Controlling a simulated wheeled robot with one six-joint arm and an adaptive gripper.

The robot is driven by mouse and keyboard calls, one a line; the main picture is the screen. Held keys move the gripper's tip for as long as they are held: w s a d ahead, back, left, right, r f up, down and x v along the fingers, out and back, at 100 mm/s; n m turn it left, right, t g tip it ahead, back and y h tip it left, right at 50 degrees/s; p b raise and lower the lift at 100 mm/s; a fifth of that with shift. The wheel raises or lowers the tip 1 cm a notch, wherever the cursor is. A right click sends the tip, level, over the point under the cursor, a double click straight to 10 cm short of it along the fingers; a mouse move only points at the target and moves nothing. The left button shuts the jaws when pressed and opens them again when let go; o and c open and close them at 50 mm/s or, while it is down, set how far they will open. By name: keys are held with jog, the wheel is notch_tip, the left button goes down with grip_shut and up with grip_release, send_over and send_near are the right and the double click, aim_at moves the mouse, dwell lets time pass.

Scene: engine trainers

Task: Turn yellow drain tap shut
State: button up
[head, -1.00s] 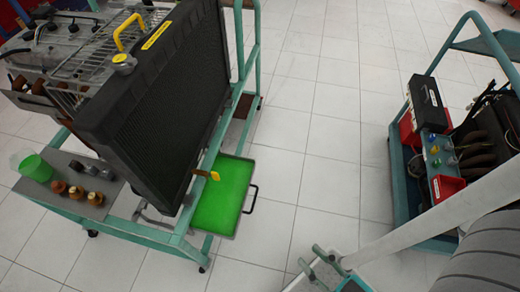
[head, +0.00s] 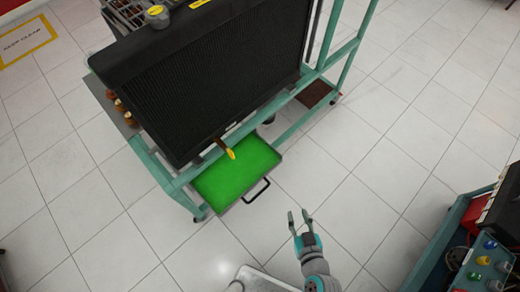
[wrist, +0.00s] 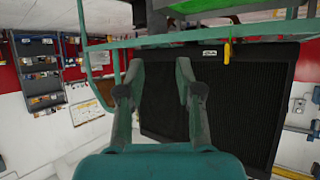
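The yellow drain tap (head: 230,153) sticks out from the lower edge of the black radiator (head: 215,80), above a tray of green liquid (head: 205,200). In the wrist view the yellow tap (wrist: 227,53) shows at the radiator's (wrist: 250,100) edge, to the right of my fingers. This view looks upside down. My gripper (head: 298,218) is open and empty, apart from the tap, to its lower right in the head view. It also shows in the wrist view (wrist: 156,85) with its two fingers spread. Nothing hides the tap.
A teal frame (head: 160,170) carries the radiator; one rail runs along its lower edge beside the tap. The tray has a black handle (head: 258,190). Another trainer (head: 480,260) with coloured knobs stands at the lower right. The tiled floor (head: 400,150) between is clear.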

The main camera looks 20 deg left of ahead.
jog(key=w+a+n+g+y, duration=0.35)
jog(key=w+a, duration=0.25)
jog(key=a, duration=0.5)
jog(key=n+g+y, duration=0.2)
jog(key=n, duration=0.2)
send_near(233, 156)
jog(key=shift+m, duration=0.25)
jog(key=x, duration=1.1)
jog(key=shift+w+a, duration=0.15)
grip_shut()
